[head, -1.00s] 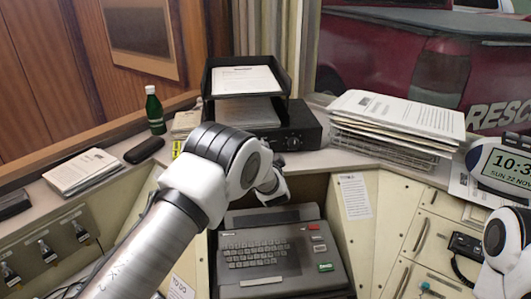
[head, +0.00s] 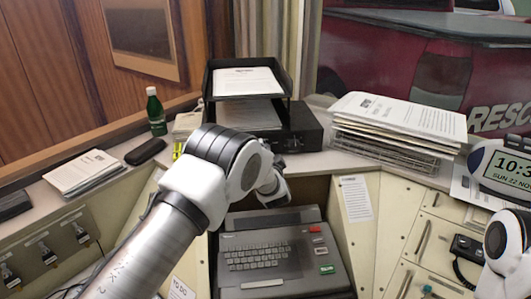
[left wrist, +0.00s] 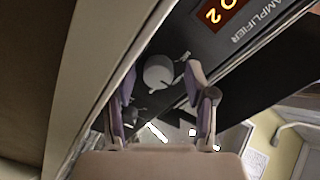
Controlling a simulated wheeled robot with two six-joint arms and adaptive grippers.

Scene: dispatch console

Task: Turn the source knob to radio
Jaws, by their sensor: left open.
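The black amplifier (head: 305,130) stands on the desk ledge beside the paper trays, with small knobs on its front. In the left wrist view its panel (left wrist: 215,42) carries the label AMPLIFIER and a lit orange display. A round grey knob (left wrist: 158,71) shows there between the fingertips of my left gripper (left wrist: 160,84). The fingers are open, one on each side of the knob; I cannot tell whether they touch it. A smaller knob (left wrist: 132,112) sits near the left finger. The knob's source markings are not readable. In the head view my left arm mostly hides its gripper.
A paper tray (head: 207,88) stands left of the amplifier and a stack of papers (head: 395,125) lies to its right. A keyboard unit (head: 285,275) sits below. A green bottle (head: 155,112) stands at the left. My right arm shows at the right edge.

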